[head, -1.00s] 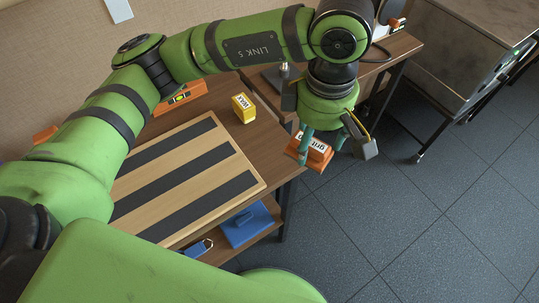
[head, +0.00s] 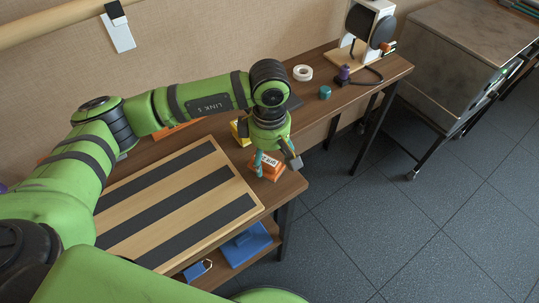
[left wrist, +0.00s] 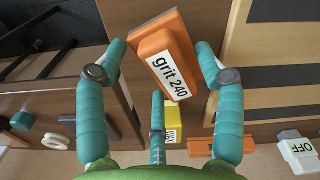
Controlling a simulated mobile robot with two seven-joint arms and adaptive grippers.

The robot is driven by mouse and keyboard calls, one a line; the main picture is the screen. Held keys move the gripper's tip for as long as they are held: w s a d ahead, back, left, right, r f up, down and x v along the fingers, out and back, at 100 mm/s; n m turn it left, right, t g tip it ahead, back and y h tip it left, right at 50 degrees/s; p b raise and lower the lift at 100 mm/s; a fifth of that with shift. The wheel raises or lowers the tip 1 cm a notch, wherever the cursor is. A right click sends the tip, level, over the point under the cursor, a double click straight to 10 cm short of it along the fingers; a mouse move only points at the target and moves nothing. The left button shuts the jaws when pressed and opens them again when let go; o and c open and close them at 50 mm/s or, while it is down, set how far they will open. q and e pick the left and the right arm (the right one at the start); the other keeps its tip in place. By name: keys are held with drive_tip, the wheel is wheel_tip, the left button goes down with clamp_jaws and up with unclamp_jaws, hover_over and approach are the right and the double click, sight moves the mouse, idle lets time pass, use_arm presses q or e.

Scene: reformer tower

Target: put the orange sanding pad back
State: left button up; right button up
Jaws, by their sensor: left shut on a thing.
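The orange sanding pad (head: 272,173) has a white label; in the left wrist view the pad (left wrist: 165,45) reads "grit 240". My left gripper (head: 275,158) is shut on it, with teal fingers around the pad, which also show in the left wrist view (left wrist: 160,62). The pad is over the right end of the brown bench (head: 292,187), just right of the striped board (head: 187,201). I cannot tell whether it touches the bench top. My right gripper is not in view.
A yellow block (head: 240,131) stands behind my left gripper, partly hidden. An orange level (left wrist: 207,147) lies near the wall. A second bench (head: 372,78) at the back right holds a tape roll (head: 303,73) and a teal cylinder (head: 325,92). A blue item (head: 246,245) is on the lower shelf.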

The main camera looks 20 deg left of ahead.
use_arm(q)
drive_tip(key=shift+f, duration=0.45)
drive_tip(key=shift+f, duration=0.1)
drive_tip(key=shift+f, duration=0.1)
drive_tip(key=o, duration=1)
